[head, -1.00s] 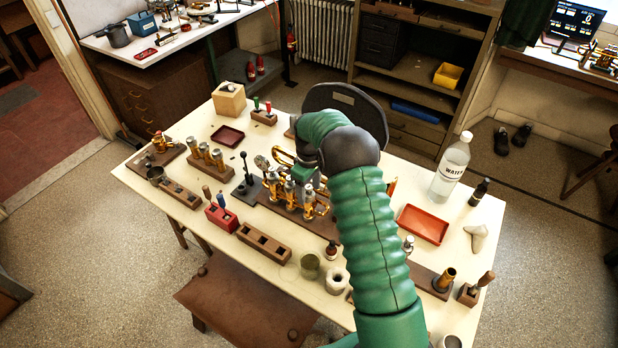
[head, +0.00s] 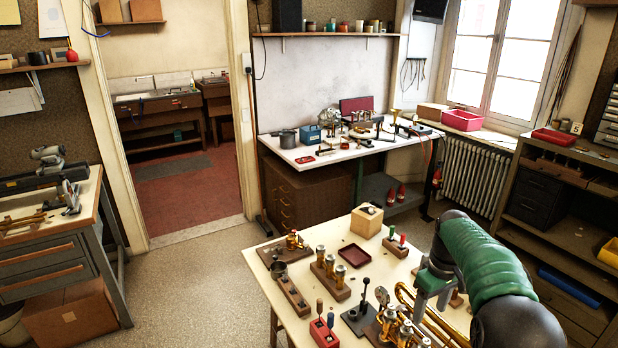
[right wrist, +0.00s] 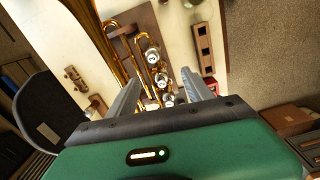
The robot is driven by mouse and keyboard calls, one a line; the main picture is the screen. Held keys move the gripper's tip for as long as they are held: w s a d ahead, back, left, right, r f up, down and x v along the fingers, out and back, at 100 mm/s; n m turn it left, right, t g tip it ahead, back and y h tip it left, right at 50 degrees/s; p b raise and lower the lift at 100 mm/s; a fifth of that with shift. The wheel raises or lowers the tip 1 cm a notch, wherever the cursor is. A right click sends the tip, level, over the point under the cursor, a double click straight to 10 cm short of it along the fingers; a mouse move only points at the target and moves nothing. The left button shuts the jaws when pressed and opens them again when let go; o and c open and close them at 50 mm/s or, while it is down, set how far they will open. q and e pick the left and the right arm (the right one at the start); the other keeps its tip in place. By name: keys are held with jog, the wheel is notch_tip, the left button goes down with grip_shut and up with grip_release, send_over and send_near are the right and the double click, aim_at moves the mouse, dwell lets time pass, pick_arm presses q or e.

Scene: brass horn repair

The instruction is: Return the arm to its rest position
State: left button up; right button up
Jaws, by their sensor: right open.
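My right arm, in a green sleeve, comes in from the lower right in the head view. The horn's brass tubes and silver-capped valves (right wrist: 154,58) show beyond and between the fingers. I cannot tell the exact gap to the horn. My left gripper is not in view.
Near the gripper stand a black lever stand (head: 361,313), a red block (head: 324,334), a valve rack (head: 330,276), a dark red tray (head: 354,257) and a wooden box (head: 366,221). A white bench (head: 300,154) stands behind. Open floor (head: 185,275) lies left.

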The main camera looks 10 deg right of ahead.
jog(key=s+a+f+m+t, duration=0.15)
jog(key=s+a, duration=0.25)
jog(key=a, duration=0.4)
jog(key=s+a+f, duration=0.3)
jog(key=s+a, duration=0.1)
jog(key=a, duration=0.5)
jog(key=s+a+f, duration=0.3)
jog(key=s+a, duration=0.3)
jog(key=s, duration=0.4)
jog(key=shift+s+f+t, duration=0.2)
jog(key=shift+f+t, duration=0.15)
jog(key=shift+t, duration=0.1)
jog(key=shift+s+a+r+m, duration=0.1)
jog(key=shift+a+m, duration=0.15)
jog(key=shift+a, duration=0.1)
jog(key=shift+d, duration=0.1)
